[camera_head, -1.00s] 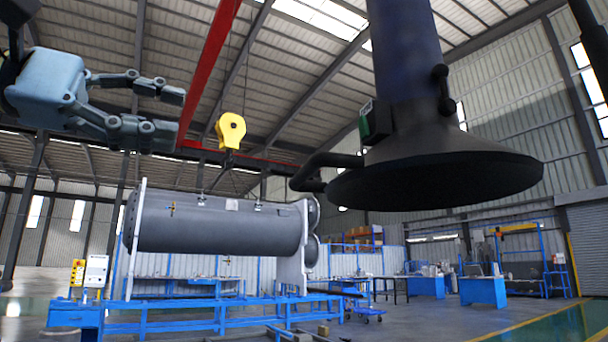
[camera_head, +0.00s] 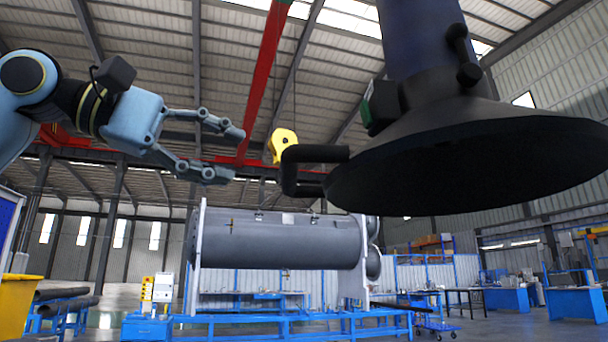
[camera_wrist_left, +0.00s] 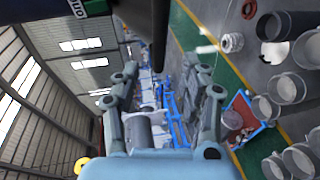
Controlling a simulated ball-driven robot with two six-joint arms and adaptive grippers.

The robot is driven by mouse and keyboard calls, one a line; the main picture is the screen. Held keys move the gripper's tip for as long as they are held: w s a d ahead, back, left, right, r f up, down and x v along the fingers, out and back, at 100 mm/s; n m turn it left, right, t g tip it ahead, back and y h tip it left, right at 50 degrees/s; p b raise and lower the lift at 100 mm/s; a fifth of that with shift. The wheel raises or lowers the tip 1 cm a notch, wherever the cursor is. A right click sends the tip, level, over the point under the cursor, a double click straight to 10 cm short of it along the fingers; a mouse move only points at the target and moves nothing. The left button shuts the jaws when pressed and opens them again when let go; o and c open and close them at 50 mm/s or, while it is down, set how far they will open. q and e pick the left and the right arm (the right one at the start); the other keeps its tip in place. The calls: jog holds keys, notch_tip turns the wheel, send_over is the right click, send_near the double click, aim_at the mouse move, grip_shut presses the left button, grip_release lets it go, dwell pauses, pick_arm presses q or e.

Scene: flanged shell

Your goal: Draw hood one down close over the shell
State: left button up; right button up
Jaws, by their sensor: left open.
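The hood (camera_head: 470,165) is a wide black cone on a dark blue duct (camera_head: 422,35), hanging at upper right. A bent black handle (camera_head: 300,172) sticks out from its left side. The shell (camera_head: 275,242) is a long grey cylinder lying level on a blue stand, farther off and lower. My left gripper (camera_head: 238,154) is open and empty, left of the handle and apart from it in the head view. In the left wrist view a dark bar (camera_wrist_left: 160,50) reaches down between the spread fingers (camera_wrist_left: 165,85); contact cannot be told. My right gripper is out of view.
A yellow crane hook (camera_head: 282,143) hangs behind the handle. A blue stand (camera_head: 260,325) carries the shell, with a yellow-and-white control box (camera_head: 160,288) at its left. Blue tables (camera_head: 575,303) stand at right. The left wrist view shows several grey pipe pieces (camera_wrist_left: 285,90) on the floor.

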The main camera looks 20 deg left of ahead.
aim_at(289, 183)
pick_arm(q)
jog(key=p+x, duration=0.4)
jog(key=x, duration=0.5)
jog(key=shift+w+d+p, duration=0.25)
jog(key=shift+w+p, duration=0.05)
jog(key=shift+p, duration=0.05)
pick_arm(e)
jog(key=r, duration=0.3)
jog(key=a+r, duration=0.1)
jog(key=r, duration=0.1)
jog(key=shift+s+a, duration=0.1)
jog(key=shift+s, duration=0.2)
pick_arm(q)
grip_shut()
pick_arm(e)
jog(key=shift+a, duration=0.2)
